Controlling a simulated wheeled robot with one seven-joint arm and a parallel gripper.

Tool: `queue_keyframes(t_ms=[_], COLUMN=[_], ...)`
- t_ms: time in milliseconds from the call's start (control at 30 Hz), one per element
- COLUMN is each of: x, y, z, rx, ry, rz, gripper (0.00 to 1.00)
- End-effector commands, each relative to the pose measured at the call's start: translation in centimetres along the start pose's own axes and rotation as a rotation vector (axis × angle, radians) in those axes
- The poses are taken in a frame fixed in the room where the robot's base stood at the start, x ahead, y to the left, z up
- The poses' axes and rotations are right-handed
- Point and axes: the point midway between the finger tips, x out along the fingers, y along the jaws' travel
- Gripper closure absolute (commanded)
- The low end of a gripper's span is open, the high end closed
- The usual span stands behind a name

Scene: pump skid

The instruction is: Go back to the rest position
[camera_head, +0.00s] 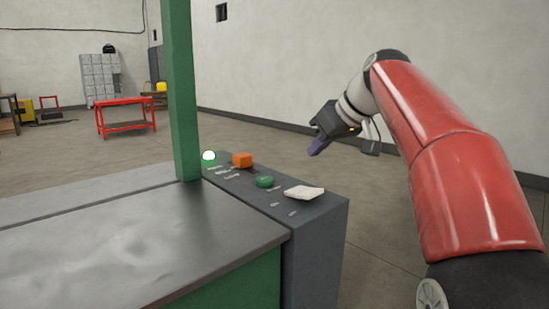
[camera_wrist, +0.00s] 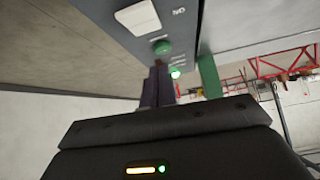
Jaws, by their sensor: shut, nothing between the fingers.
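My gripper (camera_head: 318,147) is in the air beyond and to the right of the control console (camera_head: 318,238) in the head view. Its purple fingers are together with nothing between them. In the wrist view my gripper (camera_wrist: 158,66) points toward the console, which runs across the top of the picture. In the wrist view the white piece (camera_wrist: 138,18) and green button (camera_wrist: 162,47) also show. My gripper appears apart from all of them.
A grey metal deck (camera_head: 130,240) and a green post (camera_head: 181,90) stand left of the console. A red table (camera_head: 126,116) and grey lockers (camera_head: 100,80) are far back on the left. Open floor (camera_head: 400,260) lies right of the console, before the wall.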

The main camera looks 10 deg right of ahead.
Motion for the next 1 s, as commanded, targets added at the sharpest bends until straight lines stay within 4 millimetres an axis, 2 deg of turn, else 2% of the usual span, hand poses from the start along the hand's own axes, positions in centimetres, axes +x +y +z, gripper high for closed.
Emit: queue_keyframes(t_ms=[33,167,300,600,700,833,1000], x=[-0.1,0.2,0.5,2.1,2.8,3.5,3.7], y=[-1.8,-5.2,-8.4,-13.4,-14.3,-14.9,-15.1], z=[1.4,6.4,13.2,29.6,33.5,36.3,37.0], rx=[0.028,0.128,0.228,0.382,0.409,0.426,0.432], ry=[-0.027,-0.098,-0.157,-0.228,-0.236,-0.242,-0.245], rz=[0.019,0.091,0.17,0.302,0.324,0.338,0.342], gripper=[1.0,1.0,1.0,1.0,1.0,1.0,1.0])
